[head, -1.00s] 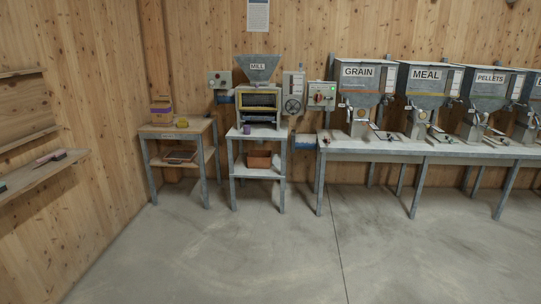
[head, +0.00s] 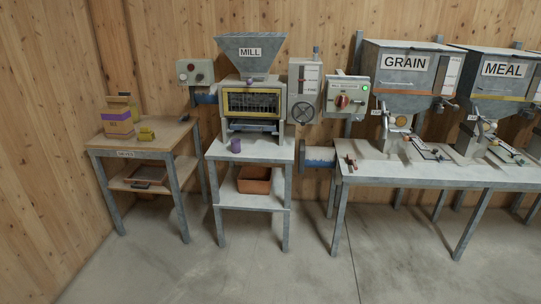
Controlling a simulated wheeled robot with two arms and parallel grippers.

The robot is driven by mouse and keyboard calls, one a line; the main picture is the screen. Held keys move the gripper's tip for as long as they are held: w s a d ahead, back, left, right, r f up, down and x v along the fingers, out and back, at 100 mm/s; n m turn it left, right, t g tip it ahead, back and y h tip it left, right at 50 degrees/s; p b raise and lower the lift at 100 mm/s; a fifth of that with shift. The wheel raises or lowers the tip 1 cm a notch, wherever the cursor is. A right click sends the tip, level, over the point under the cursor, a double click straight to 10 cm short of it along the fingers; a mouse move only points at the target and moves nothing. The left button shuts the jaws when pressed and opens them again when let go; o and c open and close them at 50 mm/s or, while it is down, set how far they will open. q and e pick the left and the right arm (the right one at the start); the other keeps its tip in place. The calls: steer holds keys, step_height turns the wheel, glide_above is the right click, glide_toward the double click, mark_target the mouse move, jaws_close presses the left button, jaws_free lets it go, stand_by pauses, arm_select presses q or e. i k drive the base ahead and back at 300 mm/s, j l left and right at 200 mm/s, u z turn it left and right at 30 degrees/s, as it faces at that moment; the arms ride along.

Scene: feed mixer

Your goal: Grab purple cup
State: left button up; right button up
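A small purple cup (head: 236,146) stands on the metal table (head: 270,153) below the mill (head: 251,90). It is near the left front part of the tabletop. Neither of my grippers shows in the head view. Nothing is seen touching the cup.
A wooden table (head: 158,142) on the left holds a purple-banded box (head: 117,122) and a yellow object (head: 146,134). A terracotta-coloured tray (head: 254,181) sits on the lower shelf. A long bench (head: 420,174) with grain and meal hoppers stands right. The floor (head: 240,276) in front is clear.

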mark_target(235, 143)
steer(key=i+u, duration=0.15)
steer(key=i, duration=0.35)
steer(key=i+l+u, duration=0.2)
steer(key=i, duration=0.3)
